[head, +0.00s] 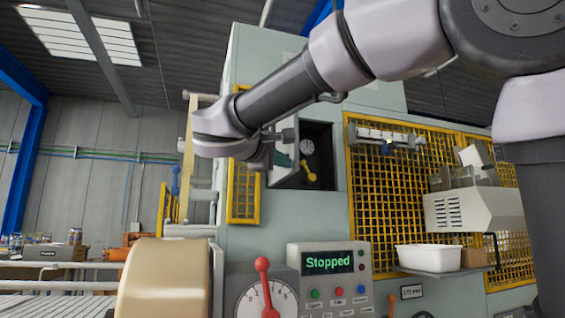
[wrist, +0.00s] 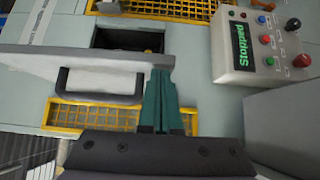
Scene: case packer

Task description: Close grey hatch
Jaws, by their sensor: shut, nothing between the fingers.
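The grey hatch (wrist: 75,60) stands open in the wrist view, its panel swung out from the machine with a dark bar handle (wrist: 100,80) on the face towards me. Behind it is the dark opening (head: 322,145), which in the head view holds a round gauge and a yellow lever. My gripper (wrist: 160,75) has teal fingers, shut and empty, with tips by the right end of the panel; I cannot tell whether they touch it.
A control panel (head: 328,274) reading "Stopped" stands below the opening, with a dial and red lever (head: 263,280) to its left. Yellow mesh guards (head: 380,210) flank the opening. A white bin (head: 428,258) sits on a shelf at right.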

